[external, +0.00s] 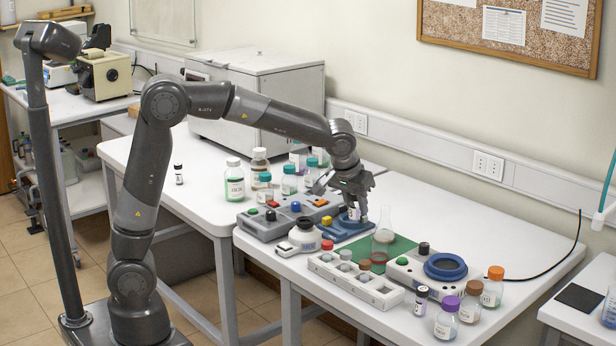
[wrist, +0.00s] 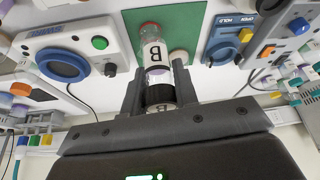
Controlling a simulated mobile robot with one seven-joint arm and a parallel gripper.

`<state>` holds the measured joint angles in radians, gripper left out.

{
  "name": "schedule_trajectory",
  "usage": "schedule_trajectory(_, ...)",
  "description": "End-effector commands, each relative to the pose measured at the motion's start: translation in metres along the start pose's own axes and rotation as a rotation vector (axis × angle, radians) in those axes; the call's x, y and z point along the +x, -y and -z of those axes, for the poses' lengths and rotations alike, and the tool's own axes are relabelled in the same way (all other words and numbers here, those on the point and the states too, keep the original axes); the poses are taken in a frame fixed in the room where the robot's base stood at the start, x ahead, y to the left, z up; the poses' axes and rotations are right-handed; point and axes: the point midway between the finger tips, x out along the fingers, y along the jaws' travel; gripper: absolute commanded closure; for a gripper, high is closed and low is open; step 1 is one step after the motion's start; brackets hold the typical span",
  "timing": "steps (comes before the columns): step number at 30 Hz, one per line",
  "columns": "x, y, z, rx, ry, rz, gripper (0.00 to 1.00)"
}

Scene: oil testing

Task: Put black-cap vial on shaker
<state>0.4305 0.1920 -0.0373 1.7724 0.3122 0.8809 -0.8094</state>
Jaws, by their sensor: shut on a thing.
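My gripper (external: 355,205) is shut on the black-cap vial (wrist: 160,94). In the wrist view its dark cap lies between the fingers, and a white label marked "B" shows beyond it. In the external view the fingers largely hide the vial. It is held upright or nearly so, above the bench near a blue platform (external: 345,228). A white device with a blue ring (external: 445,267) and green and black knobs stands to the right; it looks like the shaker. It also shows in the wrist view (wrist: 62,65).
A clear flask (external: 383,240) stands close right of my gripper by a green mat (external: 400,250). A white rack (external: 355,281) is in front. Capped bottles (external: 447,318) stand at the front right. A grey control box (external: 270,221) is at the left.

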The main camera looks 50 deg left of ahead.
Motion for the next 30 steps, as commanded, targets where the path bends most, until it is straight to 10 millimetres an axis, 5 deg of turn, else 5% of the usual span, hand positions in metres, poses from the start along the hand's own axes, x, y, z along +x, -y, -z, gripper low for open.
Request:
schedule_trajectory(2,-0.015,0.000,0.007,-0.002,-0.003,-0.002,0.95)
schedule_trajectory(14,0.014,0.073,0.077,-0.134,0.006,0.052,0.95)
schedule_trajectory(21,0.038,0.175,0.142,-0.281,0.008,0.109,0.95)
schedule_trajectory(30,0.060,0.330,0.196,-0.459,0.008,0.182,0.95)
